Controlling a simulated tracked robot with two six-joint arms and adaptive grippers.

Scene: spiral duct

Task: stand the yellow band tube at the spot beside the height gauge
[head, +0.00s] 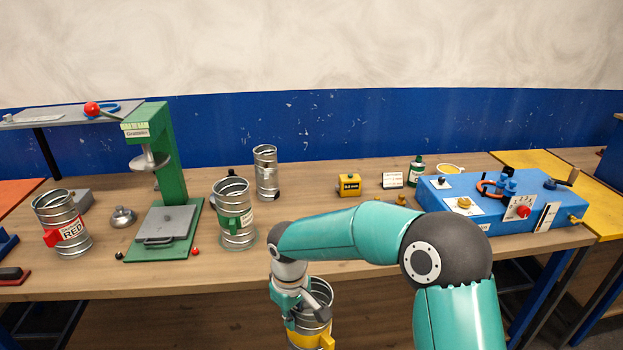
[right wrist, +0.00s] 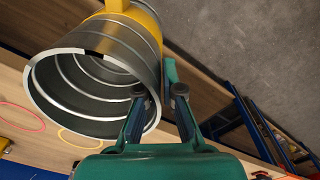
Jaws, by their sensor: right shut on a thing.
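The yellow band tube is a ribbed metal cylinder (head: 318,297) with a yellow band low down. It hangs about upright in front of the bench's front edge, in my right gripper (head: 290,298). In the right wrist view its open mouth and inner wall (right wrist: 85,90) show, with the yellow band behind. The right gripper's fingers (right wrist: 158,95) are shut across the tube's wall, one inside the rim and one outside. No thing is clearly readable as the height gauge; a green stand (head: 168,150) with a round disc over a grey plate stands at left. My left gripper is not in view.
A red-labelled tube (head: 62,222), a green-marked tube (head: 234,228) and a plain tube (head: 266,172) stand on the bench (head: 320,210). A blue control box (head: 500,200) is at right. Pink (right wrist: 20,115) and yellow (right wrist: 80,138) rings mark the bench top. The middle front looks clear.

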